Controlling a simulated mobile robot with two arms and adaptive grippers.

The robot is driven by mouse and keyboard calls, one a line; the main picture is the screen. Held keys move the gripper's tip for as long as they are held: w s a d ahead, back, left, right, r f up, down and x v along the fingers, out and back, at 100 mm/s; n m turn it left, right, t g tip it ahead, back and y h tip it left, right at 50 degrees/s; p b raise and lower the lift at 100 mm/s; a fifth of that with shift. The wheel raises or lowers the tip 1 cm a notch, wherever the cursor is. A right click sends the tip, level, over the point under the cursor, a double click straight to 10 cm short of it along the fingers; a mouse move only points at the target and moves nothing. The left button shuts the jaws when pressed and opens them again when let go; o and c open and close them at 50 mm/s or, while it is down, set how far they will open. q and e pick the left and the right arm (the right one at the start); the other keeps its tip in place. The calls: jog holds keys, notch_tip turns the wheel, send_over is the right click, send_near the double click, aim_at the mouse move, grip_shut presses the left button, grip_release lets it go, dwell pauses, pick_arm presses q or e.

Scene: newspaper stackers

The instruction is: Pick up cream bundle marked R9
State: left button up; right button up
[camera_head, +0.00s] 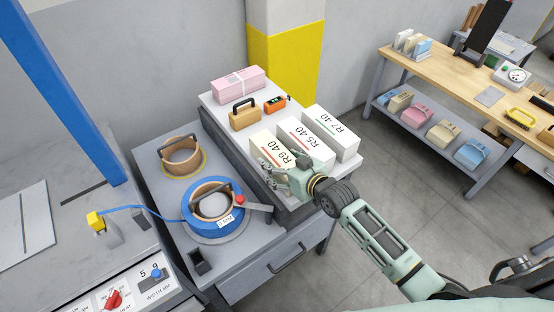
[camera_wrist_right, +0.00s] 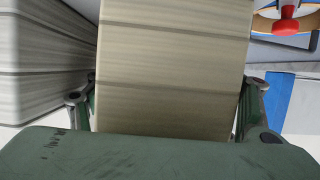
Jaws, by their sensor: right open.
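In the right wrist view the bundle's layered side (camera_wrist_right: 174,70) fills the middle, with one finger of my right gripper (camera_wrist_right: 168,108) on each side. The jaws are open; narrow gaps seem to show at the sides, but contact is hard to tell. My left gripper is not in view.
Bundles R5 40 (camera_head: 309,146) and R7 40 (camera_head: 334,132) stand close on the right. Behind are a pink bundle (camera_head: 238,85), a tan block with handle (camera_head: 244,116) and an orange device (camera_head: 275,104). A blue strap reel (camera_head: 200,210) sits lower left.

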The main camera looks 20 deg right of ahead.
jog(key=c, duration=0.4)
jog(key=shift+s, duration=0.1)
jog(key=c, duration=0.7)
grip_shut()
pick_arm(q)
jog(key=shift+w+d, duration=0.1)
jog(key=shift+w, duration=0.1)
pick_arm(e)
jog(key=shift+r, duration=0.15)
